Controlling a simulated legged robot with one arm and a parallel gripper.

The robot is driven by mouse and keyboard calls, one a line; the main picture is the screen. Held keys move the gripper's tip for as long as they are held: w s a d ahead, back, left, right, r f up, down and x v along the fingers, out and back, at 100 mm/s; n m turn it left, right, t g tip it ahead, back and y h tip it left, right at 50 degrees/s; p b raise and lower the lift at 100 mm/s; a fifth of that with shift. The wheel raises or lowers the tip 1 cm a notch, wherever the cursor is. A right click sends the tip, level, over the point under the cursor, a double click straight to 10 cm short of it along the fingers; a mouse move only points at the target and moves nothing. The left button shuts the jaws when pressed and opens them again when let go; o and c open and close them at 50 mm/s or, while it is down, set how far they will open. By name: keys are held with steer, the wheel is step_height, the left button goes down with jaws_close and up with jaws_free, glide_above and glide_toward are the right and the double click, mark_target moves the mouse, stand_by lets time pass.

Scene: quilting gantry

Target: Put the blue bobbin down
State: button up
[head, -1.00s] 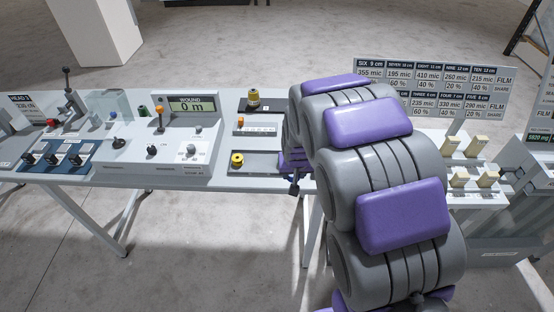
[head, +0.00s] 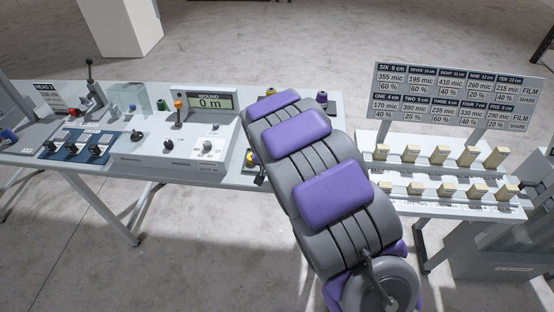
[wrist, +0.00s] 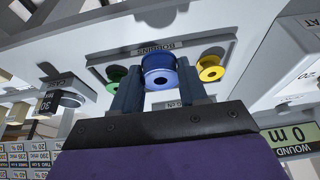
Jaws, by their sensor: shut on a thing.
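In the wrist view the blue bobbin (wrist: 159,76) sits between the two blue-grey fingers of my gripper (wrist: 158,90), which is shut on it. Behind it is the grey tray marked BOBBINS (wrist: 100,62), seen upside down. A green bobbin (wrist: 116,74) is to the left and a yellow bobbin (wrist: 211,68) to the right. The blue bobbin lies between these two in the picture; I cannot tell whether it touches the tray. In the head view my arm hides the gripper and the blue bobbin; part of the yellow bobbin (head: 250,157) shows beside the arm.
A console with a WOUND 0 m display (head: 208,103) and an orange-topped lever (head: 178,108) stands left of my arm. A rack of cream switches (head: 440,155) under a sign board (head: 450,98) is at the right.

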steer(key=w, duration=0.4)
steer(key=w+f+b, duration=0.1)
steer(key=shift+w+a, duration=0.25)
steer(key=shift+w, duration=0.15)
steer(key=shift+w+d+r, duration=0.1)
steer(key=shift+w+d, duration=0.45)
steer(key=shift+d, duration=0.25)
steer(key=shift+w+d, duration=0.1)
steer(key=shift+w, duration=0.05)
step_height(320, 180, down, 3)
steer(key=shift+f+b, duration=0.1)
steer(key=shift+b, duration=0.55)
steer(key=shift+a+f, duration=0.2)
steer(key=shift+a, duration=0.4)
steer(key=o, duration=1.2)
steer(key=shift+d, duration=0.35)
steer(key=shift+c, duration=0.2)
steer(key=shift+r, duration=0.1)
